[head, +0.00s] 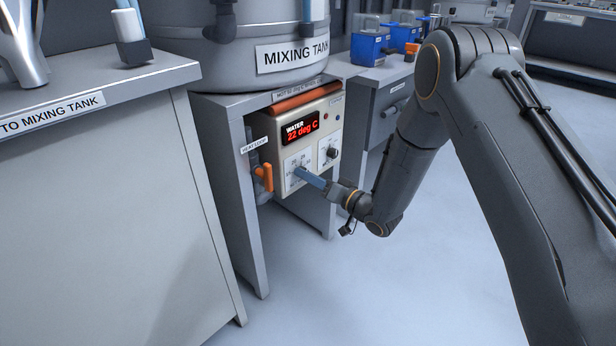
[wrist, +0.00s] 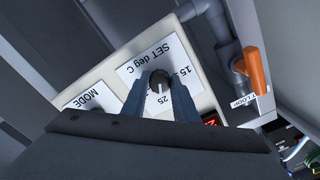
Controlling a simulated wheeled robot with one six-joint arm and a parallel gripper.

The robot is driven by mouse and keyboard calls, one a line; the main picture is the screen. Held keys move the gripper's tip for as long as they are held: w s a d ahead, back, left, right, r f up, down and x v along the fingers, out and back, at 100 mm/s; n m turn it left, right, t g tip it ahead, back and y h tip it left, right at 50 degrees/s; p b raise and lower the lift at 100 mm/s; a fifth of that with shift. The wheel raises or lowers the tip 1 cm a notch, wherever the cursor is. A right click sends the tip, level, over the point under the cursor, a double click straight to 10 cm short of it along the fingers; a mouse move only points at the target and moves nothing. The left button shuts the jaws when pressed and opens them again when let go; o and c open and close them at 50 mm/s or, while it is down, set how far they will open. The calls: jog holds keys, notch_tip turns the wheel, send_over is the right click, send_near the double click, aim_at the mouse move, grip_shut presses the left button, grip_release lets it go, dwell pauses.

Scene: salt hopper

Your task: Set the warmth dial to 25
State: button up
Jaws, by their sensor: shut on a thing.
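The warmth dial (wrist: 159,78) is a small dark round knob on a white plate (wrist: 146,70) marked "SET deg C", with 15 and 25 readable. A pale mark on the knob lies on its lower side in the wrist view, towards the 25. My gripper (wrist: 160,90) is shut on the knob, one blue-grey finger on each side. In the head view my gripper (head: 300,172) reaches the lower left of the control box (head: 327,112) and hides most of the dial. The red display (head: 301,127) reads "WATER 22 deg C".
A second knob, the mode dial (head: 331,153), is on the box's right. An orange valve handle (head: 265,177) sticks out left of the box. The mixing tank (head: 220,62) stands above. A grey cabinet (head: 110,190) is at the left; the floor in front is clear.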

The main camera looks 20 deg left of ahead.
jog(key=o, duration=1.1)
jog(key=shift+c, duration=0.2)
jog(key=shift+d, duration=0.15)
jog(key=p+v, duration=0.1)
jog(key=v, duration=0.6)
jog(key=shift+d+p, duration=0.3)
jog(key=shift+s, duration=0.15)
